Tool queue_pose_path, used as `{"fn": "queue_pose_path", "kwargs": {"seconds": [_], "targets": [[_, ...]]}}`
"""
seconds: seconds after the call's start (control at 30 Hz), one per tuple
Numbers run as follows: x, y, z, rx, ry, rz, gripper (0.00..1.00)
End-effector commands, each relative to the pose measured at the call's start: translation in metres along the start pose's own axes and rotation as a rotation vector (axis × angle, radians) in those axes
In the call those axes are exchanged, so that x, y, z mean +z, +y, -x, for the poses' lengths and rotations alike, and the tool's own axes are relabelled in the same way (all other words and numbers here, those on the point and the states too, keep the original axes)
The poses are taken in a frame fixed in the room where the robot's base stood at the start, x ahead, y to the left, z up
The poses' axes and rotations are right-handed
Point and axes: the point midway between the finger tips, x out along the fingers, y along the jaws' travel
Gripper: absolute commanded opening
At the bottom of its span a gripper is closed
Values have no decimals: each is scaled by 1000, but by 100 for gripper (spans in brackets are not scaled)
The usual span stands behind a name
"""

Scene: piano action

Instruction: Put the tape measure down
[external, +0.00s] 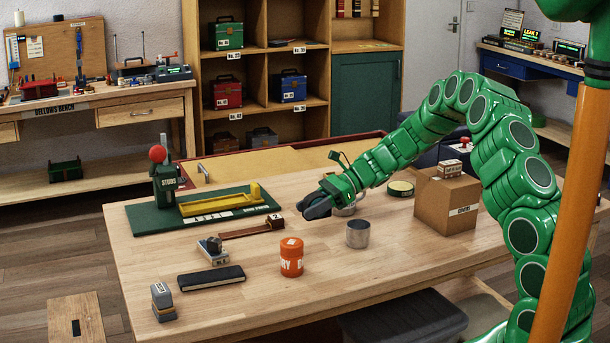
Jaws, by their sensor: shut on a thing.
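My gripper (316,205) has dark grey fingers and points down and left, above the middle of the wooden table (330,285). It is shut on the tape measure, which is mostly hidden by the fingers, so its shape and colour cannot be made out. The gap between the fingers and the tabletop is hard to judge. A round metal tin (345,208) is partly hidden behind the gripper. A grey metal cup (357,234) stands to the right and in front of it.
An orange canister (291,257) stands in front of the gripper. A brown wooden piece (252,229) lies to its left. A green board with a yellow part (220,205) is at the back left. A cardboard box (446,203) stands at right. The table's front right is clear.

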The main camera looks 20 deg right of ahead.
Motion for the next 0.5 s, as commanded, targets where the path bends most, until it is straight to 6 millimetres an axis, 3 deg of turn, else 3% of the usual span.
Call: {"fn": "queue_pose_path", "kwargs": {"seconds": [0.2,0.5], "targets": [[-10,-24,-11,-1,2,-1,0],[-32,-46,-26,-2,2,-1,0]]}}
